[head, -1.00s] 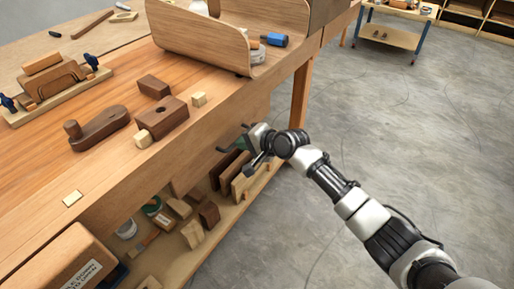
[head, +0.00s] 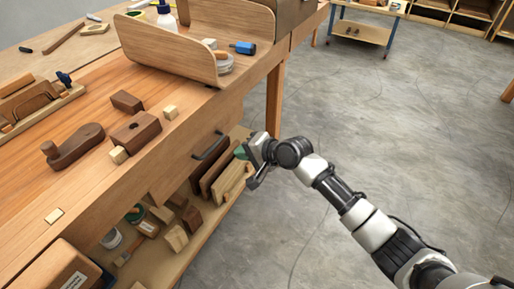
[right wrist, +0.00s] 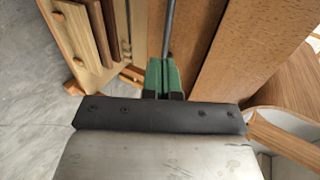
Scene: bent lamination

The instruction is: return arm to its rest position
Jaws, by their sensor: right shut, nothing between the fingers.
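My right arm (head: 365,220) reaches in from the lower right of the head view, over the concrete floor. Its gripper (head: 241,152) is beside the front of the wooden workbench (head: 180,150), below the top's edge and near the upright boards on the lower shelf. Its green fingers (right wrist: 163,75) are together and empty in the right wrist view. I cannot tell the exact gap between the gripper and the boards. My left gripper is out of view.
The drawer handle (head: 209,146) and upright boards (head: 220,180) are close to the gripper. A bent wooden piece (head: 165,48), a dark wooden block (head: 136,132) and a blue-handled tool (head: 243,47) are on the bench. Open floor (head: 400,130) lies to the right.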

